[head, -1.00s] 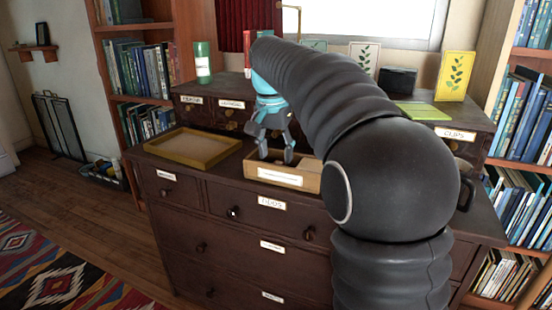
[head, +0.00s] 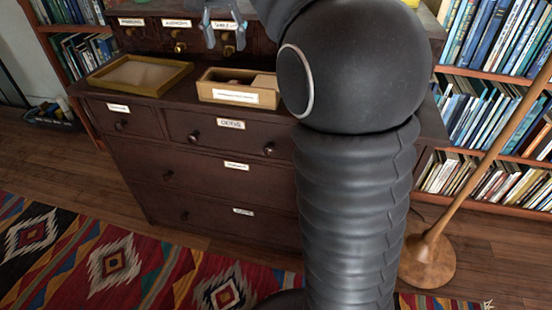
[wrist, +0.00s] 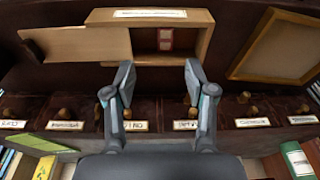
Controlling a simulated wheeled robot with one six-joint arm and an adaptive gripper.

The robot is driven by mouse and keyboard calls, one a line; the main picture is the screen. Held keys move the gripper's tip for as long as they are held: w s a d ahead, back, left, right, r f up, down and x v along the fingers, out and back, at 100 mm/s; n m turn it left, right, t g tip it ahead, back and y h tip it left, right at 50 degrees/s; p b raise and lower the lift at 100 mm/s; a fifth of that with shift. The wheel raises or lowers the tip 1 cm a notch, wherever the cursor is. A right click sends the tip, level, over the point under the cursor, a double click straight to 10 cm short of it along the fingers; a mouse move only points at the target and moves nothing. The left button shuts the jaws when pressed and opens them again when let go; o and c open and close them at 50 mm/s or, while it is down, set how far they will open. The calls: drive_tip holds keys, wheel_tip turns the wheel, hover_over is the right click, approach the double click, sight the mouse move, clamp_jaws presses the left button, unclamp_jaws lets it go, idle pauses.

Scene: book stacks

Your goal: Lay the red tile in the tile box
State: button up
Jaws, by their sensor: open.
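The tile box (head: 207,92) is a light wooden box with a white label on its front, on top of the dark chest. It also shows in the wrist view (wrist: 203,42), with a tan lid panel (wrist: 75,45) at its left side leaving the other part open. My gripper (head: 224,45) is open and empty, raised above and behind the box. Its two fingers stand wide apart in the wrist view (wrist: 158,80).
A shallow tan tray (head: 138,76) lies left of the box on the chest top. Small labelled drawers (head: 178,38) stand behind. Bookshelves and a wooden lamp stand (head: 430,258) are at the right.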

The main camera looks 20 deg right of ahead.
drive_tip(key=s+f+n+t, duration=0.2)
drive_tip(key=s+f+n, duration=0.1)
drive_tip(key=s+f, duration=0.6)
drive_tip(key=s+f+n+t+y, duration=0.1)
drive_tip(key=s+f+n, duration=0.2)
drive_tip(key=s+f, duration=0.7)
drive_tip(key=s, duration=0.8)
drive_tip(key=shift+d+n+t, duration=0.3)
drive_tip(key=shift+d+t, duration=0.1)
drive_tip(key=shift+f, duration=0.1)
